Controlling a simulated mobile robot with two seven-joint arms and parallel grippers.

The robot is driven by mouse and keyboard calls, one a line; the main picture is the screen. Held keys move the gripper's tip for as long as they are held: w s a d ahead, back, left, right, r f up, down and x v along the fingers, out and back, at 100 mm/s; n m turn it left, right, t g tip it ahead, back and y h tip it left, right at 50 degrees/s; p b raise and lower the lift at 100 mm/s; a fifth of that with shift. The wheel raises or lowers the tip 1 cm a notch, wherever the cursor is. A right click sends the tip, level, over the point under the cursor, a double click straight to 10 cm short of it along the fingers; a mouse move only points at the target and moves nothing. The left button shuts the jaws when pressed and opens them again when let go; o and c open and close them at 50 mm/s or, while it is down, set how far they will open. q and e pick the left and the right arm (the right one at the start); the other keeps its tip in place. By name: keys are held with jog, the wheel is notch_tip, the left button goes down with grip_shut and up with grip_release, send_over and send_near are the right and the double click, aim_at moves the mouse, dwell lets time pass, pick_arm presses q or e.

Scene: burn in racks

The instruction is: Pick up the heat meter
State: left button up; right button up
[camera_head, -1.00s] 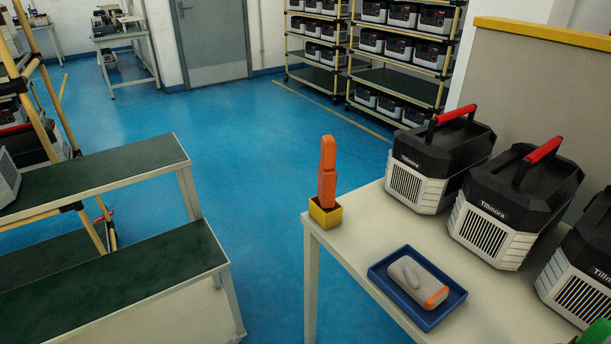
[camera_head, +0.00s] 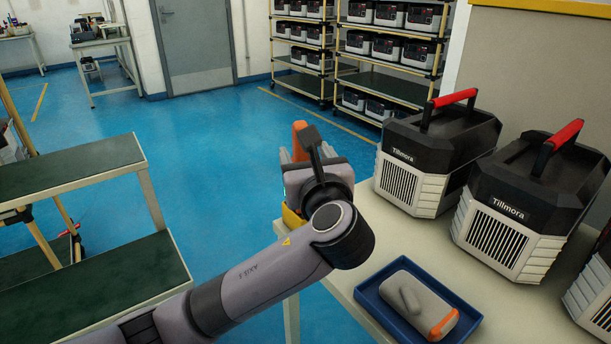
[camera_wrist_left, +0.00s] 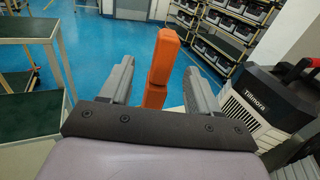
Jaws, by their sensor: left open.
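A grey device with an orange end (camera_head: 418,304) lies in a blue tray (camera_head: 373,299) on the same bench. I cannot tell for sure which one is the heat meter. My left gripper (camera_head: 304,156) is at the orange device and partly hides it. In the left wrist view, the open fingers of my left gripper (camera_wrist_left: 158,72) stand either side of the orange device (camera_wrist_left: 160,70), with gaps visible. My right gripper is not in view.
Black and white Tillmora units (camera_head: 435,155) with red handles line the bench (camera_head: 375,220) right of my left arm. A green-topped shelf (camera_head: 70,170) stands at the left. Racks of units (camera_head: 385,75) stand at the back. Blue floor between is clear.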

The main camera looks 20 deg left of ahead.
pick_arm(q)
jog(key=shift+y, duration=0.3)
jog(key=shift+d+r+b+x, duration=0.1)
jog(key=shift+b+x, duration=0.05)
jog(key=shift+x, duration=1.05)
jog(key=shift+d+r+b+x, duration=0.1)
jog(key=shift+b+x, duration=0.1)
jog(key=shift+x, duration=1)
jog(key=shift+d+r+b+x, duration=0.1)
jog(key=shift+d+b+x, duration=0.05)
jog(key=shift+x, duration=1.1)
jog(key=shift+w, duration=0.1)
grip_shut()
